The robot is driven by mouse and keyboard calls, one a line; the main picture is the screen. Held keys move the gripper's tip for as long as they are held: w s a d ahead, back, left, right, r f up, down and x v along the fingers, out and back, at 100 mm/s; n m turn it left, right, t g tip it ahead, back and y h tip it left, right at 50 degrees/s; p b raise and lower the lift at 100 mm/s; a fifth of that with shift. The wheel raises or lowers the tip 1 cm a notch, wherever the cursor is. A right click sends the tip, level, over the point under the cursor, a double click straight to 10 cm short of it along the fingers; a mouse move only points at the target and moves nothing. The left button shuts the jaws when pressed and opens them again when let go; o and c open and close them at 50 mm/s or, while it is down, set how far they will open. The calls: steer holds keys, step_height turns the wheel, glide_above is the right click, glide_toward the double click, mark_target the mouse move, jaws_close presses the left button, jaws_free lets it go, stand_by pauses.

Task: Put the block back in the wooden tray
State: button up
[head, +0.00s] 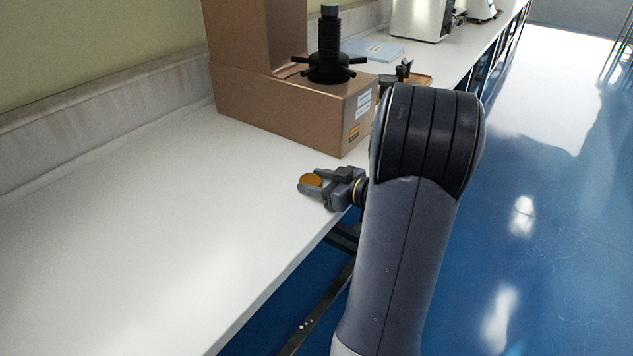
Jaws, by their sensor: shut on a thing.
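The block (311,179) is a small, round, orange-gold disc. My gripper (310,181) is shut on it, with one dark finger on either side. The gripper is over the white bench near its front edge, in front of the bronze tester. I cannot tell how high the block is above the bench. An orange-brown edge that looks like the wooden tray (421,79) shows beyond the tester on its right. My arm and the tester hide most of it.
The bronze hardness tester (290,108) with a black screw and handwheel (331,68) stands between my gripper and the tray. A dark object (404,69) is by the tray. A light-blue flat item (373,50) and pale machines (419,18) are farther back. The near white bench (130,220) is clear.

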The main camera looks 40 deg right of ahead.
steer(key=o, duration=1.3)
steer(key=shift+r, duration=0.1)
steer(key=shift+r+p, duration=0.2)
steer(key=shift+p, duration=0.4)
steer(key=v, duration=1.2)
steer(key=shift+f, duration=0.25)
steer(key=x, duration=0.6)
steer(key=b+x, duration=0.1)
steer(key=x, duration=0.5)
steer(key=shift+w+f, duration=0.1)
steer(key=shift+f, duration=0.15)
steer(key=shift+r, duration=0.35)
steer(key=shift+p, duration=0.3)
steer(key=shift+f, duration=0.15)
